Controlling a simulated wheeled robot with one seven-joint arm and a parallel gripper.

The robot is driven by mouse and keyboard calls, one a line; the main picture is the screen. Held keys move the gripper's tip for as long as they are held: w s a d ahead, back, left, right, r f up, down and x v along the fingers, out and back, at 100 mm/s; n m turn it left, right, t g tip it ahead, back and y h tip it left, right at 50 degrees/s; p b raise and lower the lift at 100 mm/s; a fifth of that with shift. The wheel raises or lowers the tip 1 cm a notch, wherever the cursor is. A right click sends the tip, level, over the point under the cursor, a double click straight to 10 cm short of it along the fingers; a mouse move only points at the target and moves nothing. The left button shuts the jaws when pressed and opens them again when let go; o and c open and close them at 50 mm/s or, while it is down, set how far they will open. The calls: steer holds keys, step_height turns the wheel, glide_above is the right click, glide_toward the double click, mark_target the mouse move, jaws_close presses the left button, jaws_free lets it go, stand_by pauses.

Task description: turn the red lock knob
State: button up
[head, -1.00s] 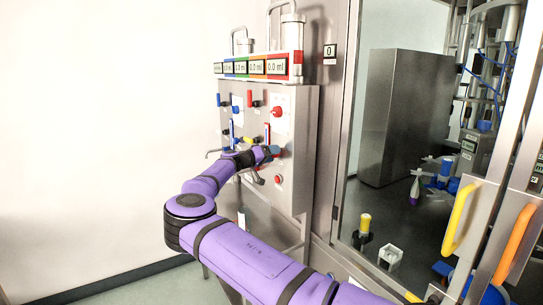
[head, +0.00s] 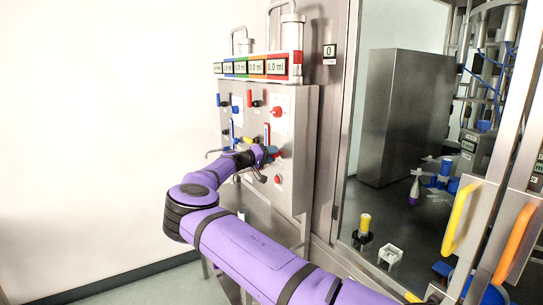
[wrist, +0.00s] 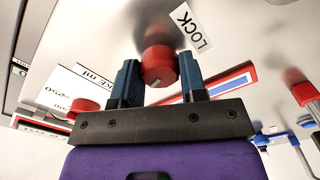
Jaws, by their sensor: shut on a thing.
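The red lock knob (wrist: 160,66) is a short red cylinder on the grey panel, beside a white label reading LOCK (wrist: 191,27) in the wrist view. My gripper (wrist: 159,70) has one dark blue finger on each side of the knob and is shut on it. In the head view my gripper (head: 270,154) is at the panel's right part, and its fingers and wrist hide most of the knob.
The grey panel (head: 301,125) carries several red, blue and yellow valve handles. Another red knob (head: 278,180) sits just below my gripper. Volume displays (head: 276,67) line the top. A glass-fronted cabinet with a yellow handle (head: 458,219) stands to the right.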

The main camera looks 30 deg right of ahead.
steer(key=shift+f+n, duration=0.1)
steer(key=shift+n, duration=8.2)
steer(key=o, duration=0.9)
steer(key=shift+a, duration=0.1)
steer(key=a, duration=1)
steer(key=shift+s+a, duration=0.15)
steer(key=shift+a, duration=0.2)
